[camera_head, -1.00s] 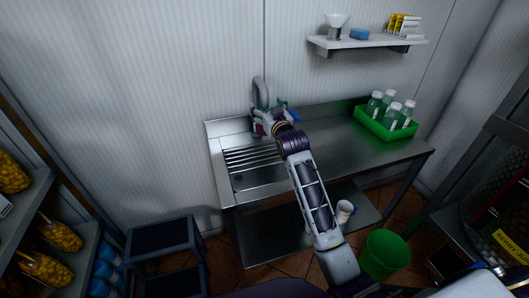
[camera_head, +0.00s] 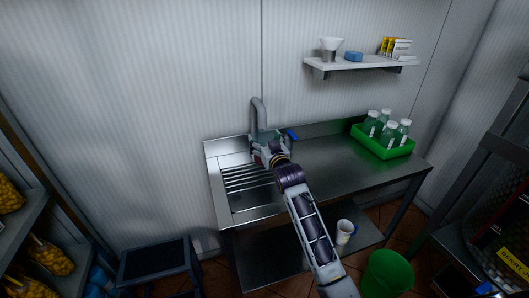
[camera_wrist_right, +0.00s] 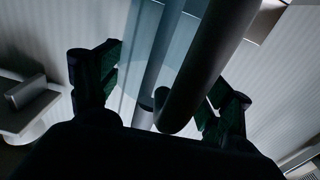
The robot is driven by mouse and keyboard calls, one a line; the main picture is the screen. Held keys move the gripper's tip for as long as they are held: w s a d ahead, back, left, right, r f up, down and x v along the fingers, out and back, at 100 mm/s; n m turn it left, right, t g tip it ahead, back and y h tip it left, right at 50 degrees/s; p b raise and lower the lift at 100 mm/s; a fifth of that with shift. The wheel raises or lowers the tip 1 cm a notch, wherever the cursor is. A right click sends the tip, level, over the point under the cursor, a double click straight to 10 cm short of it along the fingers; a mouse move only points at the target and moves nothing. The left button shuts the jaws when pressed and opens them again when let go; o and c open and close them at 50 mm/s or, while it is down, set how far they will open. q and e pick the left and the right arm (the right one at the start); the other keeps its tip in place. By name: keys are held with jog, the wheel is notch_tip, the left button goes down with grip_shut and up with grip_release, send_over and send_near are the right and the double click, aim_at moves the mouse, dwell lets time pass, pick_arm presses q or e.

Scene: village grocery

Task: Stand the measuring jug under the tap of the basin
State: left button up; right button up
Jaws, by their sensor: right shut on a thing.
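The tap (camera_head: 258,112) is a grey curved pipe rising at the back of the steel basin (camera_head: 250,201), against the wall. My right gripper (camera_head: 266,152) is right at the tap, over the back of the basin. In the right wrist view my right gripper (camera_wrist_right: 163,100) is shut on a clear, bluish jug (camera_wrist_right: 137,70), its fingers on either side. The dark tap pipe (camera_wrist_right: 212,65) crosses close by the jug there. In the head view the gripper mostly hides the jug, so its base cannot be judged. My left gripper is out of view.
A green crate (camera_head: 362,143) with several bottles stands on the right of the steel counter (camera_head: 325,165). A wall shelf (camera_head: 350,66) is above. A white mug (camera_head: 344,230) is on the lower shelf. A green bucket (camera_head: 387,272) stands on the floor. The counter's middle is clear.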

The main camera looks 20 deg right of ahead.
jog(key=shift+f, duration=0.6)
notch_tip(320, 180, down, 3)
jog(key=shift+r, duration=0.1)
jog(key=shift+f, duration=0.45)
jog(key=shift+f, duration=0.1)
